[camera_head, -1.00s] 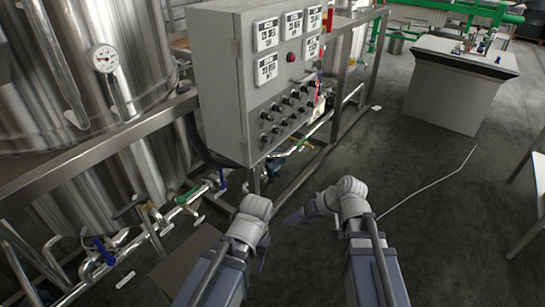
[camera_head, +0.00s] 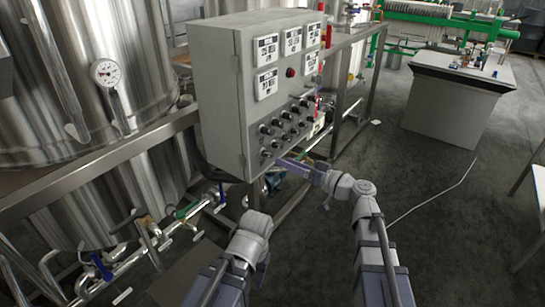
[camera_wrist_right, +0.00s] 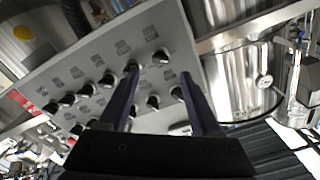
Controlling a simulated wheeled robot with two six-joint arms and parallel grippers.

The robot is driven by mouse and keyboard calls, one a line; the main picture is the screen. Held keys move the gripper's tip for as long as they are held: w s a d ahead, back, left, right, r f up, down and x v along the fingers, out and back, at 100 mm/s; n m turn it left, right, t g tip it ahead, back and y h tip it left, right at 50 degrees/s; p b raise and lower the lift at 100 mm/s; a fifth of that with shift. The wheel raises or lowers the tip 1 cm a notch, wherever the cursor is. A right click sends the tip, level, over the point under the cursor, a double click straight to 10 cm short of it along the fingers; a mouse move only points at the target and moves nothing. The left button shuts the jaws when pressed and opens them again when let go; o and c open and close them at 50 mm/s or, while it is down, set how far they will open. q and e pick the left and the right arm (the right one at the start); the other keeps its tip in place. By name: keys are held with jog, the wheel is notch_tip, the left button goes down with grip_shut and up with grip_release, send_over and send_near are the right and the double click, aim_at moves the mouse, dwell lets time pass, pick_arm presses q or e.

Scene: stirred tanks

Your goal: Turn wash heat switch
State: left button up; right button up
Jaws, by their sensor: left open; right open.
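A grey control cabinet (camera_head: 222,95) carries rows of black switch knobs (camera_head: 283,125) on its front face. The knobs also show in the right wrist view (camera_wrist_right: 108,79), each with a small label. The labels are too small to read, so I cannot tell which is the wash heat switch. My right gripper (camera_head: 284,163) is at the cabinet's lower front; its open fingers (camera_wrist_right: 158,75) point at the knobs, with one knob (camera_wrist_right: 153,101) showing between them. I cannot tell whether they touch any knob. My left gripper (camera_head: 263,268) is low, away from the cabinet, largely hidden by its wrist.
Display meters (camera_head: 266,84) and a red button (camera_head: 290,72) sit above the knobs. Steel tanks (camera_head: 130,60) and a metal frame rail (camera_head: 100,163) are at left, with pipes and valves below. The floor (camera_head: 440,215) at right is mostly open, with a thin cable on it.

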aim_at(270, 155)
jog(key=x, duration=0.6)
jog(key=shift+c, duration=0.3)
grip_shut()
